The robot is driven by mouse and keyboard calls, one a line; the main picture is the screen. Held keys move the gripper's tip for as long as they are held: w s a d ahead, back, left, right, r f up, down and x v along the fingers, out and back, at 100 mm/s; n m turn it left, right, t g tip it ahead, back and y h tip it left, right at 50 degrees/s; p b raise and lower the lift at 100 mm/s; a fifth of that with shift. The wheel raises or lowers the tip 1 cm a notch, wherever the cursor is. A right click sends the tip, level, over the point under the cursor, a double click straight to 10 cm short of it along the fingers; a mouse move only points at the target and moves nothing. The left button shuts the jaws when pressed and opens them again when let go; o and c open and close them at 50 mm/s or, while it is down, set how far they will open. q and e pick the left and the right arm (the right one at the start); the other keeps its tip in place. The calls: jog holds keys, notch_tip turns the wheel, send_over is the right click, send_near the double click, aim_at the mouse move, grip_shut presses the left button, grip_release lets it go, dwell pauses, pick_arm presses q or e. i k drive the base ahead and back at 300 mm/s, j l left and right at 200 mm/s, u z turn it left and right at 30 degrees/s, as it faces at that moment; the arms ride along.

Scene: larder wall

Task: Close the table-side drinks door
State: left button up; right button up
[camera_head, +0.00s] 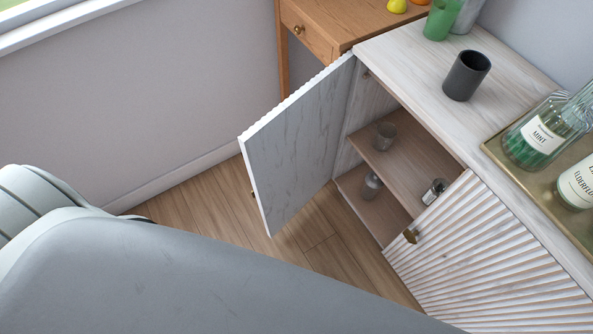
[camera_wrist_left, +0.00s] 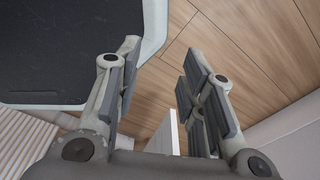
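The table-side drinks door (camera_head: 298,150) is the left door of the pale cabinet, beside the wooden table. It stands wide open, its smooth inner face showing and its knob (camera_head: 252,194) just visible at the outer edge. My left arm crosses the lower part of the head view, but its gripper does not show there. In the left wrist view my left gripper (camera_wrist_left: 161,62) is open, fingers spread, with no object gripped. A narrow white panel (camera_wrist_left: 169,132), probably the door's edge, shows between the fingers; I cannot tell whether they touch it. My right gripper is not in view.
The other ribbed door (camera_head: 490,255) is closed. Glasses stand inside on the shelves (camera_head: 405,155). A dark cup (camera_head: 466,75), a green cup (camera_head: 440,20) and a tray (camera_head: 500,150) with bottles stand on top. The wooden table (camera_head: 345,22) is close behind the open door.

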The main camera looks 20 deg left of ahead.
aim_at(289, 154)
jog(key=k+z, duration=0.25)
jog(key=z, duration=0.2)
jog(key=k+l+z, duration=0.1)
jog(key=z, duration=0.35)
jog(key=j+z, duration=0.25)
jog(key=j, duration=0.25)
jog(key=k+j+z, duration=0.1)
jog(key=j+z, duration=0.2)
jog(key=j, duration=0.25)
jog(key=k+j+z, duration=0.1)
jog(key=j+z, duration=0.15)
jog(key=j, duration=0.25)
jog(key=k+j, duration=0.1)
jog(key=j, duration=0.4)
jog(key=k+j, duration=0.1)
jog(key=j, duration=0.9)
jog(key=k+j, duration=0.15)
jog(key=j, duration=0.35)
